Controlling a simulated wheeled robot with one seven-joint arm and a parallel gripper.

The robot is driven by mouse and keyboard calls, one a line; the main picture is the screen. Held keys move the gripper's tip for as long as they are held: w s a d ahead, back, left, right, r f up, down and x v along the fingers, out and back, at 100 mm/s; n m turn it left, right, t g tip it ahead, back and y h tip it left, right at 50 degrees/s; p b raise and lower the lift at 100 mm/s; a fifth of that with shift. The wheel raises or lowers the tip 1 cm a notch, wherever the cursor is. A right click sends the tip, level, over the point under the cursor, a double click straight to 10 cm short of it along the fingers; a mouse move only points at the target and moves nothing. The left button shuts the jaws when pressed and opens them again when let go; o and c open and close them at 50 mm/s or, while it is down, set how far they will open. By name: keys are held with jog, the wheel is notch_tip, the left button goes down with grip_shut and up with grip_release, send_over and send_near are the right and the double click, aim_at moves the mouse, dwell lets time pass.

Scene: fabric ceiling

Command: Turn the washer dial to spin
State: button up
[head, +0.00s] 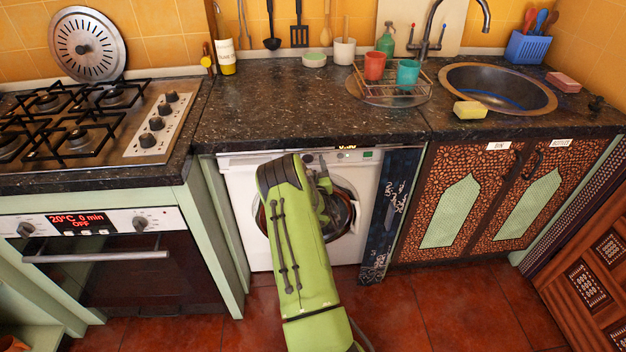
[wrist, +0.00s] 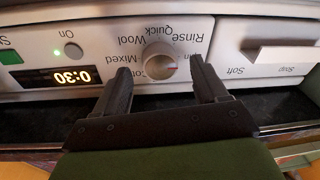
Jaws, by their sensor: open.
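The white washer (head: 243,215) stands under the counter in the head view, partly behind my green arm. Its round silver dial (wrist: 159,62) shows in the wrist view, which is upside down. Labels Rinse, Quick, Wool, Mixed and a partly covered "Co..." ring the dial. A label ending in "in" sits at its right, partly hidden by a finger. A small red mark is on the dial's right side; its exact setting is hard to read. My gripper (wrist: 160,67) is open, with one dark fingertip on each side of the dial. I cannot tell whether they touch it.
In the wrist view, the lit display (wrist: 58,77) reads 0:30, beside the On button (wrist: 72,50) with a green light. The soap drawer (wrist: 280,55) is right of the dial. The dark counter (head: 290,100) overhangs the washer. The oven (head: 110,250) stands to the left.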

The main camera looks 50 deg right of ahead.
jog(key=b+v, duration=0.1)
jog(key=v, duration=1.3)
jog(key=shift+b, duration=0.3)
